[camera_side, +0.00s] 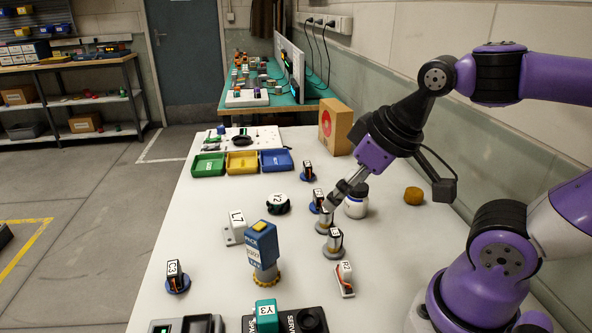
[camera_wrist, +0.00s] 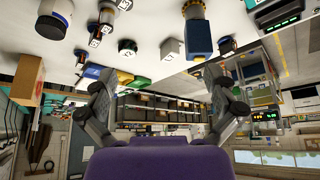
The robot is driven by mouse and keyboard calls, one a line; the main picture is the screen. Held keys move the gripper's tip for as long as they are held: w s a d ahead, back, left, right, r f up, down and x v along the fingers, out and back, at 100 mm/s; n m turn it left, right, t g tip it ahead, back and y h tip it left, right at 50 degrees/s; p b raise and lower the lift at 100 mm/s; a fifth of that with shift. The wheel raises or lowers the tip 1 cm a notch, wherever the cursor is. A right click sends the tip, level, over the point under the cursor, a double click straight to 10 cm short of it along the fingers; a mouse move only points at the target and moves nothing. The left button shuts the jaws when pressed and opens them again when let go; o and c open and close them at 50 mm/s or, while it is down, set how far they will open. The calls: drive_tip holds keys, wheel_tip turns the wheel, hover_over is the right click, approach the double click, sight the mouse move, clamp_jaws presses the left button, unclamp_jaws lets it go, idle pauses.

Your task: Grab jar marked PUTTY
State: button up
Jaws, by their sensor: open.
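A white jar with a dark lid (camera_side: 356,203) stands upright on the white bench; no PUTTY marking can be read on it. What looks like the same jar shows at the upper left of the wrist view (camera_wrist: 57,14), where the scene appears upside down. My gripper (camera_side: 333,202) points down and left, in front of and just left of the jar in the side view, overlapping small servos there. In the wrist view my gripper (camera_wrist: 157,73) has its fingers wide apart with nothing between them. The jar is outside the fingers.
Small servos (camera_side: 333,243) stand close around the gripper. A tan round object (camera_side: 413,195) lies right of the jar. A cardboard box (camera_side: 336,127) and green, yellow and blue trays (camera_side: 242,162) are behind. The bench's left side has free room.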

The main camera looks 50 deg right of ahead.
drive_tip(key=w+d+m+g, duration=0.2)
drive_tip(key=w+d+g, duration=0.1)
drive_tip(key=w+d, duration=0.3)
drive_tip(key=m+g, duration=0.1)
drive_tip(key=g, duration=0.2)
approach(356, 197)
drive_tip(key=shift+w+d+f, duration=0.2)
drive_tip(key=shift+d+f, duration=0.05)
drive_tip(key=shift+d, duration=0.25)
drive_tip(key=shift+w+d+f, duration=0.2)
drive_tip(key=shift+d+f, duration=0.1)
drive_tip(key=shift+d, duration=0.15)
drive_tip(key=f, duration=0.4)
drive_tip(key=shift+d+f, duration=0.2)
drive_tip(key=shift+f, duration=0.2)
wheel_tip(356, 197, down, 6)
drive_tip(key=shift+s+a+r, duration=0.1)
drive_tip(key=c, duration=1.3)
